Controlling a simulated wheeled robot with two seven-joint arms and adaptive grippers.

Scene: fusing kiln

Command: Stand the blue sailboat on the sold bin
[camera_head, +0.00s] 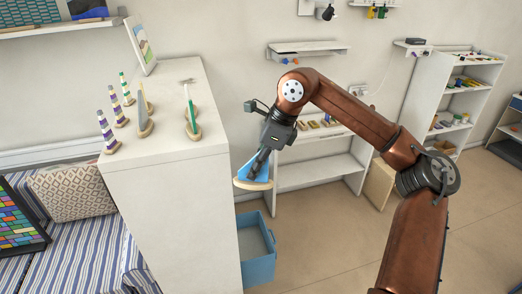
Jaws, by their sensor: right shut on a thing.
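The blue sailboat (244,170), with a blue sail on a pale wooden base, is in the air just right of the white cabinet. My right gripper (258,166) is shut on it from above, and its fingers cover part of the sail. The boat looks roughly upright. A blue open bin (262,272) stands low down beside the cabinet, below the boat and apart from it. It is likely the sold bin, but I can read no label. Its left part is hidden by the cabinet. My left gripper is not in view.
The white cabinet (170,175) carries striped towers (107,131) and other sailboats (191,115) near its right edge. A white shelf unit (318,165) stands behind my right arm. A striped sofa (85,250) is at the left. Floor right of the bin is clear.

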